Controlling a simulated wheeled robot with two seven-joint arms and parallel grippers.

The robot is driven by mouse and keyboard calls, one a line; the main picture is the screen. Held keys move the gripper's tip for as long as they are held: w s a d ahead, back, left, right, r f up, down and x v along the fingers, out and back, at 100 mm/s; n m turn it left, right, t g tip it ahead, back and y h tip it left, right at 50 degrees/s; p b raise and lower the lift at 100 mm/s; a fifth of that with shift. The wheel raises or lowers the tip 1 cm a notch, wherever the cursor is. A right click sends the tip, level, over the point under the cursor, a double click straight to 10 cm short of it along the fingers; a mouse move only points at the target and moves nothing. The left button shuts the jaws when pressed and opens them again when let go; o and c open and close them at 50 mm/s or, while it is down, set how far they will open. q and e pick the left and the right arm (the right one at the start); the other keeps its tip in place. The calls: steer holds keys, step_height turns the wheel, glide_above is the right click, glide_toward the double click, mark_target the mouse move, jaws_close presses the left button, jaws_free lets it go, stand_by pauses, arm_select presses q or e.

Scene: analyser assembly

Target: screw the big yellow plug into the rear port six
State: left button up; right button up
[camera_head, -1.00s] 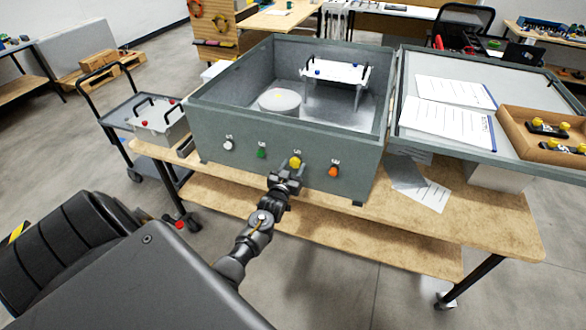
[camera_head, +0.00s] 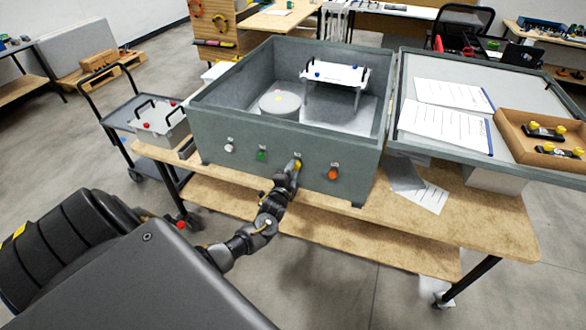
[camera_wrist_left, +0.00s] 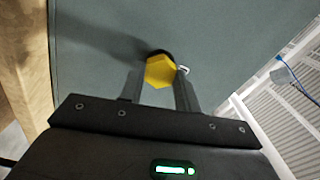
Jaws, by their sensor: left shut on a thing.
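The big yellow plug (camera_head: 298,163) is at the third port from the left in the grey box's front wall. My left gripper (camera_head: 292,172) is at the plug, shut on it. In the left wrist view the yellow hexagonal head (camera_wrist_left: 160,72) sits between the two fingers (camera_wrist_left: 159,88), close against the wall, with a dark ring behind it. How deep the plug sits in the port cannot be told. My right gripper is not in view.
The grey box (camera_head: 215,150) stands on a wooden table (camera_head: 440,228). White (camera_head: 229,148), green (camera_head: 262,155) and orange (camera_head: 333,173) plugs sit in the same wall. A wooden tray with yellow-knobbed parts (camera_head: 508,145) lies on the lid (camera_head: 405,142) at right.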

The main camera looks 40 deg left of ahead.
arm_select(q)
steer(key=m+p, duration=0.1)
steer(key=m, duration=0.8)
steer(key=shift+p, duration=0.3)
steer(key=o, duration=1)
